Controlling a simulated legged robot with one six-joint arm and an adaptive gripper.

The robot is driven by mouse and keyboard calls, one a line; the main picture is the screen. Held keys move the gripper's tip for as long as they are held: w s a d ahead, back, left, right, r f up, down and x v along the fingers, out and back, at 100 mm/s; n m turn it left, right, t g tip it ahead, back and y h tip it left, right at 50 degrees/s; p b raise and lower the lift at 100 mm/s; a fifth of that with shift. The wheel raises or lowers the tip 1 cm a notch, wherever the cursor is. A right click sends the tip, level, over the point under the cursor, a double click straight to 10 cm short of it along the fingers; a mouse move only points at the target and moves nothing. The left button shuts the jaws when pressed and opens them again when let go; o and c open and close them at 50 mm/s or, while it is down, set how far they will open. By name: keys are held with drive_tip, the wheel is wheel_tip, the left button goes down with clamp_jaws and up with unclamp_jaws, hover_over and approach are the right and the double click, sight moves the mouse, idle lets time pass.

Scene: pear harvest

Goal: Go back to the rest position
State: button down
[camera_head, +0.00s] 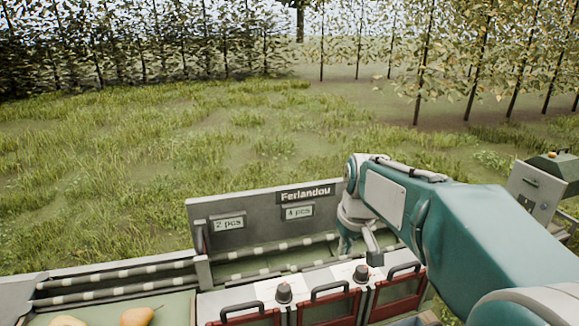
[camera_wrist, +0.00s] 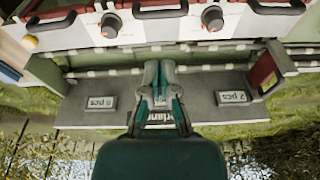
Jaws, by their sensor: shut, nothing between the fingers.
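My gripper (camera_wrist: 159,68) shows in the wrist view with its two teal and grey fingers together and nothing between them. It is in front of the grey sign panel (camera_wrist: 80,108), which appears upside down there, and covers part of its lettering. In the head view my teal arm reaches in from the lower right and bends down over the right part of the station, beside the panel marked "Ferlandou" (camera_head: 306,194). The fingertips are hard to make out in that view.
Red-framed boxes (camera_head: 330,307) with black handles and dark knobs (camera_head: 283,292) line the station front. Two pears (camera_head: 138,316) lie in a tray at the lower left. A grey-green machine (camera_head: 537,190) stands at the right. Grass and tree rows lie beyond.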

drive_tip(key=s+m+t, duration=0.2)
drive_tip(key=s+t, duration=0.1)
drive_tip(key=s, duration=1.9)
drive_tip(key=shift+a+f+h, duration=0.15)
drive_tip(key=shift+a+h, duration=0.1)
drive_tip(key=shift+h, duration=0.05)
